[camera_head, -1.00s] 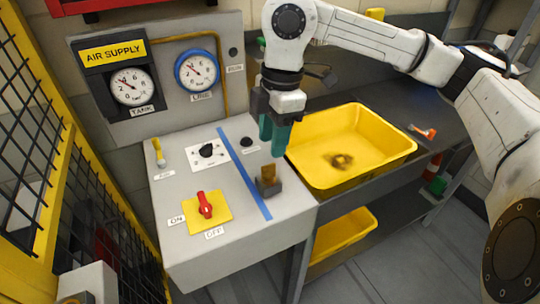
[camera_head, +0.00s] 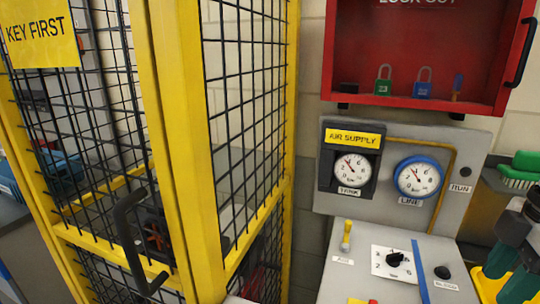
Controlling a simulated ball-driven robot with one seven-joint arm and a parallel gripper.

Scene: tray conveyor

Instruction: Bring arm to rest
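My gripper (camera_head: 510,272) is at the right edge of the head view, partly cut off by the frame. Its two teal fingers point down, with a gap between them and nothing held. It hangs in front of the yellow tray (camera_head: 488,288), of which only a part shows. The rest of my arm is outside the view. The grey control panel (camera_head: 335,262) is to the left of the gripper, with a black knob (camera_head: 394,259), a blue stripe (camera_head: 422,272) and a small yellow-topped lever (camera_head: 346,236).
A yellow-framed mesh cage (camera_head: 180,150) with a black handle (camera_head: 130,240) fills the left. An open red lockout box (camera_head: 430,100) holds a green padlock (camera_head: 383,80) and a blue padlock (camera_head: 423,82). The tank gauge (camera_head: 352,169) and line gauge (camera_head: 418,176) are below it.

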